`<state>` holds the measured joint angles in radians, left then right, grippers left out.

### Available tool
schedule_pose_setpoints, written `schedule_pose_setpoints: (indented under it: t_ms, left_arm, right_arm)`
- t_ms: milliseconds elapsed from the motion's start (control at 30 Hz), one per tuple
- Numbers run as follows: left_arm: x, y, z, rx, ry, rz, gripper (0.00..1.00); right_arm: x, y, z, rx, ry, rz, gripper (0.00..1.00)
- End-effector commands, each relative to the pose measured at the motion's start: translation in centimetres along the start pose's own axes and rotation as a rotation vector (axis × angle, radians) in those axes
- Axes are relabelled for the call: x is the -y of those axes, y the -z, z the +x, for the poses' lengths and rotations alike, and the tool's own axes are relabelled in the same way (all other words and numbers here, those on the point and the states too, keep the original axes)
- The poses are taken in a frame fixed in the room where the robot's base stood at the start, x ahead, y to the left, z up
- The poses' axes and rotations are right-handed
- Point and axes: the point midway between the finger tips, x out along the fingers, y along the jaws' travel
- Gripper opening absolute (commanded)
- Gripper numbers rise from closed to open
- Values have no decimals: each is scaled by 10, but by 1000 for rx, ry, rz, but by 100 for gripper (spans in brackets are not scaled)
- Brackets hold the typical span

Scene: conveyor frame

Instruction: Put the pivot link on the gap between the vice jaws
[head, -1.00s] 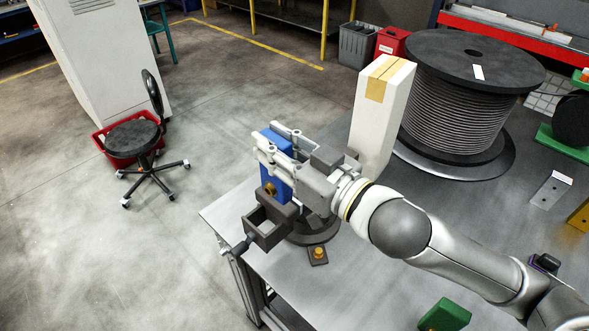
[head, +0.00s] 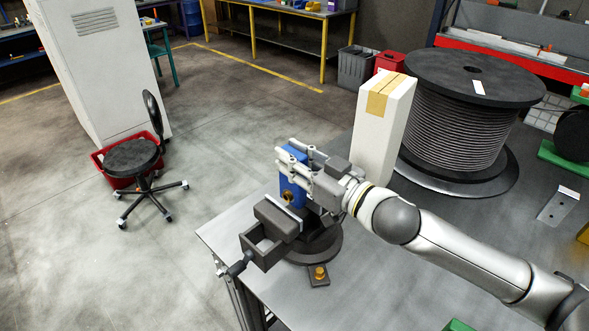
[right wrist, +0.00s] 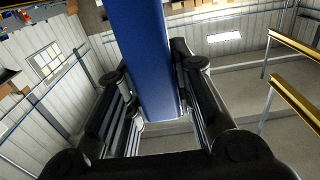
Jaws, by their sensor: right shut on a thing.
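The pivot link (head: 293,192) is a blue bar with a brass-coloured bush low on its near face. My right gripper (head: 287,151) is shut on it and holds it upright. The blue bar also fills the upper middle of the right wrist view (right wrist: 143,55), between the two fingers. The dark grey vice (head: 277,222) stands at the table's near left corner. The link's lower end is just behind the front jaw, over the jaw area. The gap is largely hidden, so I cannot tell whether the link touches the jaws. My left gripper is out of view.
A tall white box (head: 378,135) with tape stands close behind my right gripper. A large cable spool (head: 455,125) is behind it. The grey table (head: 400,275) has free room in front of my arm.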

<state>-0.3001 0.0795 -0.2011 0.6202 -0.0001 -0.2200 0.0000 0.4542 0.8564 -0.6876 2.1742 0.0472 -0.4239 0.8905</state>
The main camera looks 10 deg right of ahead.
Motion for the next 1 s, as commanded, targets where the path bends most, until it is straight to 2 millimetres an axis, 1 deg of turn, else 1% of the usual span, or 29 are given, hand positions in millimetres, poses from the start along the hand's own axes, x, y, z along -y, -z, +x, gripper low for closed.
schedule_pose_setpoints:
  t_ms: [67, 133, 300, 400, 833, 867, 1000]
  left_arm:
    - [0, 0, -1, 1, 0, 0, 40]
    - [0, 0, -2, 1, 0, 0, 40]
    - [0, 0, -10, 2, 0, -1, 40]
    - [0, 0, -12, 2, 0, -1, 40]
    - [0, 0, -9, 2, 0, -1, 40]
    - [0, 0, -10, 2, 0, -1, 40]
    - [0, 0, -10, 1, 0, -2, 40]
  right_arm:
    - [-2, -1, 1, -4, 0, -2, 0]
    - [-6, -6, 3, -3, 0, -3, 0]
    - [-5, -26, 3, -1, 1, 2, 0]
    - [-6, -34, 3, -2, 1, -1, 0]
    - [-6, -41, 3, -4, 1, -2, 0]
    - [-6, -42, 3, 1, 0, -1, 27]
    - [-6, -42, 3, 1, 0, -1, 44]
